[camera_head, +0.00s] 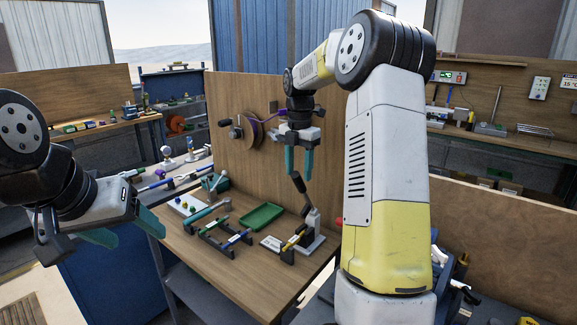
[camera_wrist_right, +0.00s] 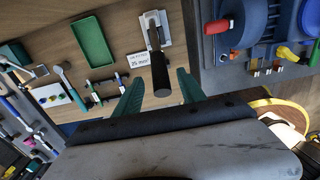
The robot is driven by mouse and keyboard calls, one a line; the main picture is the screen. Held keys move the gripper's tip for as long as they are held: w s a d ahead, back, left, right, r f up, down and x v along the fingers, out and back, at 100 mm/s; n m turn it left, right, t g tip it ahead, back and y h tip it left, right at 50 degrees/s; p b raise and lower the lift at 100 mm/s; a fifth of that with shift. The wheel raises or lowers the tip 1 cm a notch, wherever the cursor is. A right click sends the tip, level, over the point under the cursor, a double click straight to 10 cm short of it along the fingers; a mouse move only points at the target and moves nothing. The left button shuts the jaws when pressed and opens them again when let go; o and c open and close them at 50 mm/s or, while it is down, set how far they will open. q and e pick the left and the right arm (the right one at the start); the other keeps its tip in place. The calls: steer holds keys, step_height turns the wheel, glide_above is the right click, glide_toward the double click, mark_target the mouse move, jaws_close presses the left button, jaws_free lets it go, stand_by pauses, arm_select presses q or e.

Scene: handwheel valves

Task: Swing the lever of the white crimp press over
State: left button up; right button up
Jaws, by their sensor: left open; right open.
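The white crimp press (camera_head: 312,226) stands on the wooden bench, just left of my right forearm in the head view. Its lever (camera_head: 299,183) has a black handle and stands up, leaning a little left. In the right wrist view the press (camera_wrist_right: 153,22) is at the top, and the black handle (camera_wrist_right: 160,74) points toward the camera. My right gripper (camera_head: 299,165) is open and empty, fingers down, just above the handle's end. In the wrist view (camera_wrist_right: 160,94) the handle shows between the two fingers, with gaps on both sides. My left gripper (camera_head: 124,231) is open and empty, left of the bench.
A red knob (camera_wrist_right: 217,26) is right in the wrist view.

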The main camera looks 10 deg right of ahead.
steer(key=shift+r, duration=3.3)
